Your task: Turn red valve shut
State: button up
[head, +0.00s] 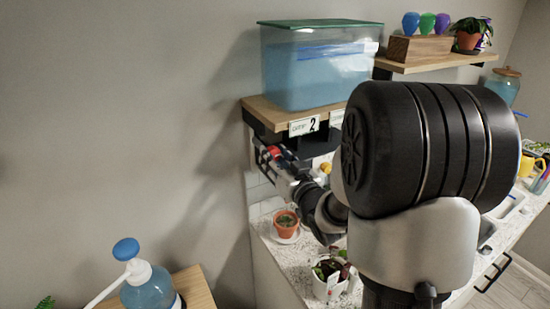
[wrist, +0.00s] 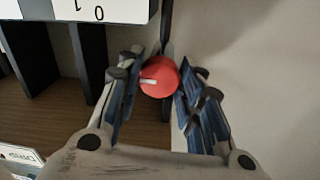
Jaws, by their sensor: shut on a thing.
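The red valve (wrist: 160,77) is a round red knob with a pale mark on its face pointing left in the wrist view. My gripper (wrist: 163,84) is shut on it, one blue-padded finger on each side of the knob. In the head view the red valve (head: 274,152) is a small red spot at my gripper (head: 277,160), below the shelf with the water tank. The knob's stem and most of the pipe are hidden.
A lidded tank of blue water (head: 310,80) stands on a wooden shelf (head: 262,112) with a "DRIP 2" label (head: 304,127). A yellow knob (head: 326,168) is close by on the right. Potted plants (head: 286,222) stand on the counter below. A blue-topped pump bottle (head: 146,285) is at lower left.

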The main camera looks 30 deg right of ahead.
jog(key=c, duration=0.4)
jog(key=shift+n+b, duration=0.3)
jog(key=shift+b, duration=0.3)
jog(key=n+b, duration=0.4)
jog(key=n, duration=0.2)
jog(key=n+b, duration=0.3)
jog(key=n, duration=0.3)
jog(key=shift+d+r+t+y+b, duration=0.1)
jog(key=shift+d+t+y+b, duration=0.05)
jog(key=shift+t+y+b, duration=0.2)
jog(key=n, duration=0.6)
jog(key=shift+y, duration=0.25)
